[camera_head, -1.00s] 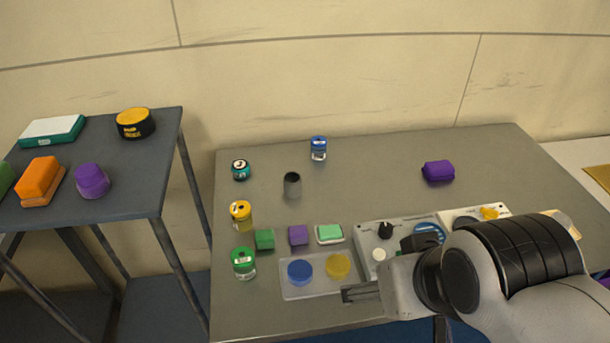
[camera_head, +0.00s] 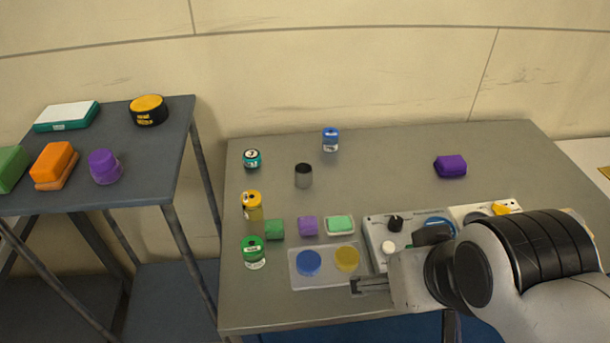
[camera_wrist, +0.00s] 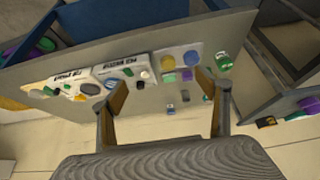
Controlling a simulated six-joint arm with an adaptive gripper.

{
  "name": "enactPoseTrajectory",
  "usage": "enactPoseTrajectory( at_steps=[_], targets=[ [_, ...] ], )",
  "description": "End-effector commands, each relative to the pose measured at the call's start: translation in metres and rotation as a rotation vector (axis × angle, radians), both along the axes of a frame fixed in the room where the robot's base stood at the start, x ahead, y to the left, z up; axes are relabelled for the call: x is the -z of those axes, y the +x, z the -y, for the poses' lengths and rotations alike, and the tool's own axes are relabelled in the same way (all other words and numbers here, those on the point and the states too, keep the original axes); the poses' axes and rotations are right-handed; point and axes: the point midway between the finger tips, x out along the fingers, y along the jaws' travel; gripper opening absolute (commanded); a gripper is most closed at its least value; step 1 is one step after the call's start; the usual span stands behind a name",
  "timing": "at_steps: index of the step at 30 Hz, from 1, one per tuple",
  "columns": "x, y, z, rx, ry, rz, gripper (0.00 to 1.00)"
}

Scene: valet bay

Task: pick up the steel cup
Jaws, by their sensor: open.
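The steel cup (camera_head: 303,175) is a small dark grey cylinder standing upright on the grey table (camera_head: 395,160), with a dark open top. It stands toward the back left, between a teal-lidded jar and a blue-capped jar. My gripper (camera_head: 355,286) is at the front of the table, right of the clear tray, well apart from the cup. In the wrist view my gripper (camera_wrist: 165,92) shows two spread fingers with nothing between them.
A clear tray (camera_head: 325,284) holds a blue and a yellow disc. Yellow (camera_head: 252,207) and green (camera_head: 253,253) jars stand left. Small blocks and a green pad line the tray's back. A control panel (camera_head: 378,248) lies beneath my arm. The table's middle back is clear.

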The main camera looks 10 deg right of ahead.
Motion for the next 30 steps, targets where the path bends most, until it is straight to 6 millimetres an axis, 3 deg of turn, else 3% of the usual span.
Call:
enactPoseTrajectory(
  at_steps=[4,6,7,20,26,30],
  targets=[
    [0.0,0.0,0.0,0.0,0.0,0.0,0.75],
    [0.0,0.0,0.0,0.0,0.0,0.0,0.57],
    [0.0,0.0,0.0,0.0,0.0,0.0,0.54],
    [-0.001,0.004,0.002,0.003,-0.006,0.005,0.54],
    [-0.01,0.028,0.015,0.02,-0.045,0.043,0.54],
    [-0.021,0.059,0.03,0.036,-0.095,0.095,0.54]
  ],
)
